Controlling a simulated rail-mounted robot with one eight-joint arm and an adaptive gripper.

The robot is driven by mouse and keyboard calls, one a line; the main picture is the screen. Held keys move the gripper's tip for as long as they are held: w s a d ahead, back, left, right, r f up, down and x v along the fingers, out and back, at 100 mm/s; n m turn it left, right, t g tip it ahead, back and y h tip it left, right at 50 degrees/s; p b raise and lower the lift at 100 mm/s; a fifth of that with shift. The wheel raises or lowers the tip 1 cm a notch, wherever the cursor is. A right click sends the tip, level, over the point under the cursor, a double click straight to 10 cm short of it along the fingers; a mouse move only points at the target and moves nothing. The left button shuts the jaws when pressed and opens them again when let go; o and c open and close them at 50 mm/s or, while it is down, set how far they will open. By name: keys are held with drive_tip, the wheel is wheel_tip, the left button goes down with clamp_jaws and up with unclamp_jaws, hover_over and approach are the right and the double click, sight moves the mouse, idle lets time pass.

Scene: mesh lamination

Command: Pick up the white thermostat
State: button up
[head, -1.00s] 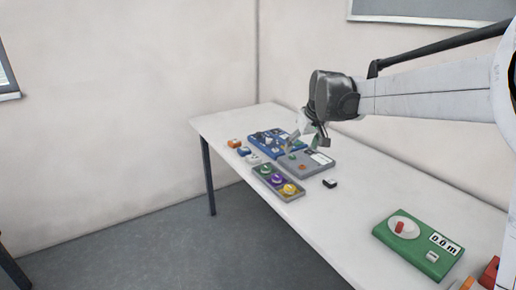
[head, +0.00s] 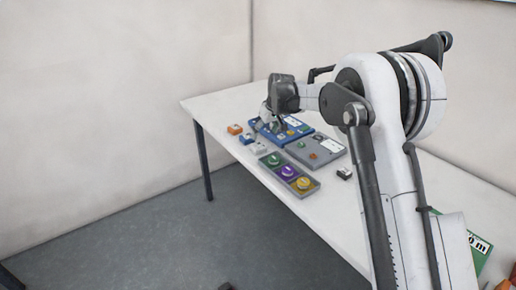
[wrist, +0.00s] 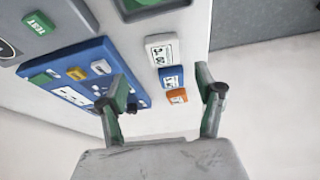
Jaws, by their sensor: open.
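The white thermostat (head: 258,149) is a small white block with a display, lying on the table's near side. It ends a short row with a blue block (head: 246,138) and an orange block (head: 234,129). In the wrist view the white thermostat (wrist: 162,38) is at the top centre, beyond my fingertips. The blue block (wrist: 171,77) and orange block (wrist: 177,96) show between the fingers. My gripper (wrist: 161,80) is open and empty. In the head view my gripper (head: 268,124) is over the blue panel's left part, behind the white thermostat.
A blue panel (head: 304,129) and a grey panel (head: 320,155) lie behind. A box with green, purple and yellow dials (head: 289,173) lies close to the thermostat's right. A small dark-and-white block (head: 344,173) lies farther right. A green device (head: 480,252) is partly hidden by my arm.

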sight(259, 145)
drive_tip(key=x, duration=0.4)
drive_tip(key=shift+a+x, duration=0.15)
drive_tip(key=shift+x, duration=1.15)
drive_tip(key=shift+a+x, duration=0.15)
drive_tip(key=shift+x, duration=1.2)
drive_tip(key=shift+r, duration=0.1)
drive_tip(key=c, duration=1.3)
